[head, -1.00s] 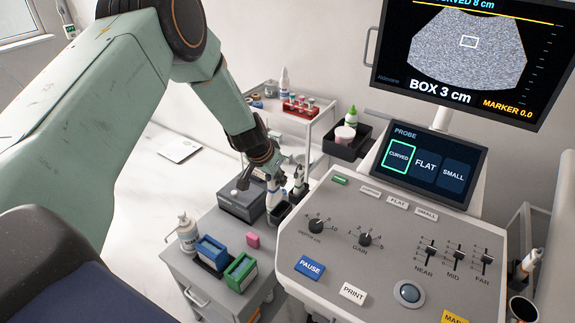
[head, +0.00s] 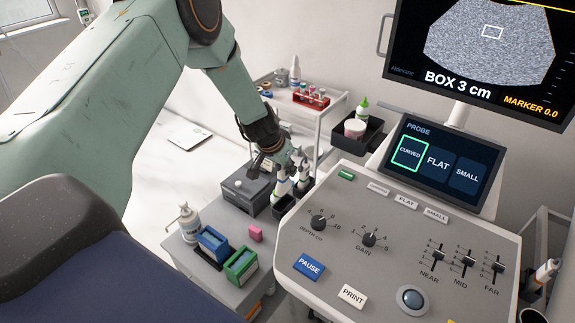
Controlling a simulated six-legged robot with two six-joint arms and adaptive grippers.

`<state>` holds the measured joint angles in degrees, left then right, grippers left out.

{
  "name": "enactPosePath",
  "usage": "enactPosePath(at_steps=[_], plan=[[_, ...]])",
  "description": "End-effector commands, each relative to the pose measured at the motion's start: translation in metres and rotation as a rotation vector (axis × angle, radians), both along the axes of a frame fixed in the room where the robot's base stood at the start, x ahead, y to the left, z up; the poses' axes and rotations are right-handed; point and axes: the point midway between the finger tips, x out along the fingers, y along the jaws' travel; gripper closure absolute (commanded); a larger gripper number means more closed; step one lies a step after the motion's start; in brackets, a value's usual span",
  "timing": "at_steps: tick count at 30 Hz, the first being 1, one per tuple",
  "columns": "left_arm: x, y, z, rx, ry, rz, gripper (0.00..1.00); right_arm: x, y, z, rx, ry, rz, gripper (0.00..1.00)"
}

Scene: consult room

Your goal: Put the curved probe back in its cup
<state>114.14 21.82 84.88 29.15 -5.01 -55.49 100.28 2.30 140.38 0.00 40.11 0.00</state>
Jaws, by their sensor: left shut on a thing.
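My left gripper (head: 274,170) reaches down from the upper left, shut on a white probe (head: 281,189), which I take to be the curved probe. The probe hangs roughly upright at the dark cups (head: 284,211) on the grey cart beside the console. Its lower end meets the cup rim in the picture; I cannot tell whether it is inside. A second white probe (head: 303,178) stands just to the right. My fingers hide part of the held probe. My right gripper is not in view.
A grey box (head: 250,196) lies left of the cups. The console (head: 335,255) is close on the right. A rack of tubes stands on a trolley behind.

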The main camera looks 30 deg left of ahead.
Motion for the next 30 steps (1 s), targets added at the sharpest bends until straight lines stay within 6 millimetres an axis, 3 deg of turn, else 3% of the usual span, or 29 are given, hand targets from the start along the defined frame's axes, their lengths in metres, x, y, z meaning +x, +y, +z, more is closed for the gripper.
enactPosePath(at_steps=[30], plan=[[0.004,0.000,-0.070,0.000,-0.001,0.000,1.00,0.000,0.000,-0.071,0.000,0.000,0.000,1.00]])
